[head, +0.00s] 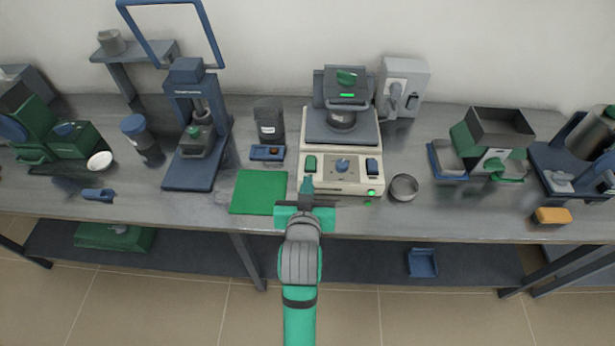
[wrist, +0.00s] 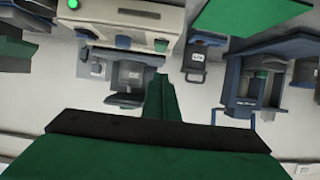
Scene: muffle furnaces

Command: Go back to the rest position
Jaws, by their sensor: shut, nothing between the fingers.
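My gripper (head: 306,190) is at the end of my green and grey arm, over the front edge of the bench in the head view. Its fingers are together with nothing between them. They point toward the front of a cream and grey machine (head: 341,178), just left of its middle. I cannot tell whether they touch it. The shut fingers also show in the wrist view (wrist: 160,90), with the machine's cream front panel (wrist: 125,22) beyond them.
A green mat (head: 259,192) lies left of my gripper. A round metal dish (head: 404,187) stands right of the machine. A blue press (head: 192,130) stands left and an orange block (head: 552,216) lies far right. A lower shelf (head: 375,268) runs beneath the bench.

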